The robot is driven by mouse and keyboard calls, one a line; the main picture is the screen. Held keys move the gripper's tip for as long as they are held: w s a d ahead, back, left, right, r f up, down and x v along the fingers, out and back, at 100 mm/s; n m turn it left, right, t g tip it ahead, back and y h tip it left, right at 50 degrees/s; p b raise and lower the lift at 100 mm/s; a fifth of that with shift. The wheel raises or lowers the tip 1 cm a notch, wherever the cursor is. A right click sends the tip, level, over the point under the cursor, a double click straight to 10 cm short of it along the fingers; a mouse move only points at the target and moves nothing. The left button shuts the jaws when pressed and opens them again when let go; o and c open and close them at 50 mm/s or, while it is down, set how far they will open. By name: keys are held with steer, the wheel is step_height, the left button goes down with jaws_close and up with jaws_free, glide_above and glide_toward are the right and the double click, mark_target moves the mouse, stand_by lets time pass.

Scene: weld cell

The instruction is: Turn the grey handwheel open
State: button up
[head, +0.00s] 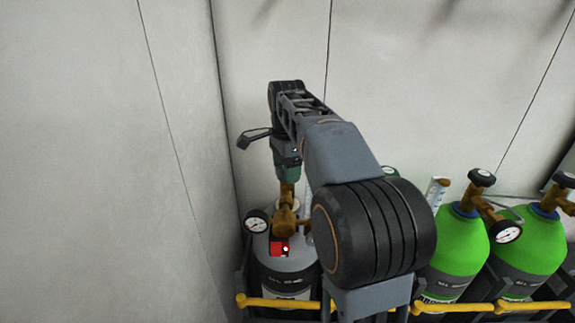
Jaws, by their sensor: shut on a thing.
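A grey gas cylinder (293,262) with a red label stands at the lower left, by the wall corner. A brass valve (286,222) rises from its top, with a round gauge (257,221) on its left side. My gripper (288,172) points down from above, right over the valve stem. It is shut on the grey handwheel at the top of the valve. The wheel is hidden by the gripper, so its rim and how far it is turned cannot be seen.
Two green cylinders (457,248) with brass valves, black handwheels (482,177) and a gauge (508,232) stand to the right. A yellow rail (450,308) runs in front. Pale walls are close behind and left.

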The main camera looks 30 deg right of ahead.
steer(key=n+p, duration=0.1)
steer(key=n, duration=0.4)
steer(key=shift+s+n, duration=0.1)
steer(key=shift+n, duration=0.2)
steer(key=n+p, duration=0.1)
steer(key=n, duration=0.8)
steer(key=shift+d+n, duration=0.1)
steer(key=shift+n, duration=0.3)
steer(key=shift+s+d+f+n, duration=0.1)
steer(key=shift+n, duration=2.2)
steer(key=o, duration=0.9)
steer(key=shift+r, duration=0.2)
step_height(320, 180, up, 14)
steer(key=shift+d+f, duration=0.1)
steer(key=shift+f, duration=0.1)
